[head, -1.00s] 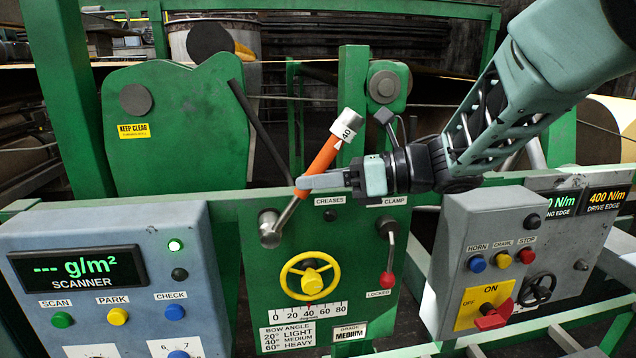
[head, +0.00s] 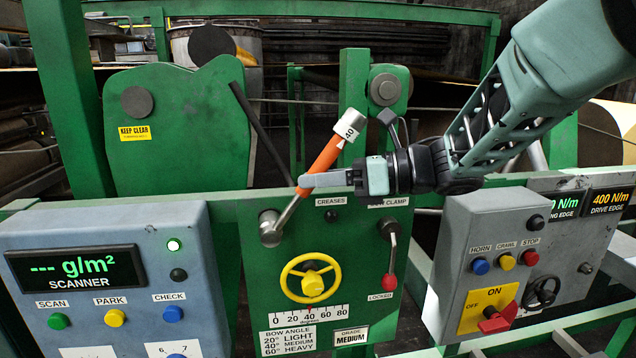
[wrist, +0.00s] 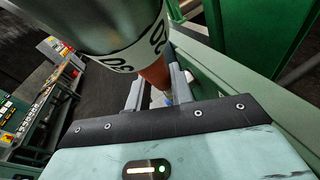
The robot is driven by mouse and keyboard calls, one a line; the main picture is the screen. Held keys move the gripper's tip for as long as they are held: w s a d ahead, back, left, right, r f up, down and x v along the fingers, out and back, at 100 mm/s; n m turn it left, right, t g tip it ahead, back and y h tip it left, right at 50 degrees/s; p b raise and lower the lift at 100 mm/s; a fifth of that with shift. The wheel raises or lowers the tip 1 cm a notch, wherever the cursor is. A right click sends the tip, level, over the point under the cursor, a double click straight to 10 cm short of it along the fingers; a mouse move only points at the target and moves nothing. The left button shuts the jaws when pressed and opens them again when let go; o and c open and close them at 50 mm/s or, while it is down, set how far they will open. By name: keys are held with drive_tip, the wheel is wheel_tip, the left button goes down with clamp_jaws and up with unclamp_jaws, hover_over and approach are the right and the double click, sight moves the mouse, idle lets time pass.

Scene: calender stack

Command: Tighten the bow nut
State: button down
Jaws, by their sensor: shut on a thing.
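The bow nut (head: 268,229) is a grey metal piece on the left of the green panel. A torque wrench (head: 322,162) with an orange shaft and a white numbered end runs up and to the right from it. My gripper (head: 312,180) is shut on the wrench at its orange part. In the wrist view, the wrench's large white end (wrist: 110,40) fills the upper left, and the orange shaft lies between my fingers (wrist: 152,92). The fingertips and the grip itself are partly hidden there.
A yellow handwheel (head: 311,279) with a degree scale sits below the wrench. The red-knobbed bow clamp lever (head: 390,260) hangs to its right, at the LOCKED label. The scanner box (head: 120,275) stands left, and a grey control box (head: 490,260) stands right.

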drive_tip(key=shift+w+d+f+y+b, duration=0.1)
drive_tip(key=shift+d+f+y+b, duration=0.15)
drive_tip(key=shift+b, duration=0.9)
drive_tip(key=shift+w+d+f+m+y+b, duration=0.15)
drive_tip(key=shift+d+f+m+y+b, duration=0.5)
drive_tip(key=shift+b, duration=3.25)
drive_tip(key=shift+w+d+f+m+t+y+b, duration=0.15)
drive_tip(key=shift+d+f+y+b, duration=0.3)
drive_tip(key=shift+b, duration=1.45)
drive_tip(key=shift+s+d+f+t+y+b, duration=0.15)
drive_tip(key=shift+f+y+b, duration=0.5)
drive_tip(key=shift+b, duration=1.3)
drive_tip(key=shift+w+d+f+m+t+y+b, duration=0.15)
drive_tip(key=shift+d+f+y+b, duration=0.3)
drive_tip(key=shift+b, duration=1.45)
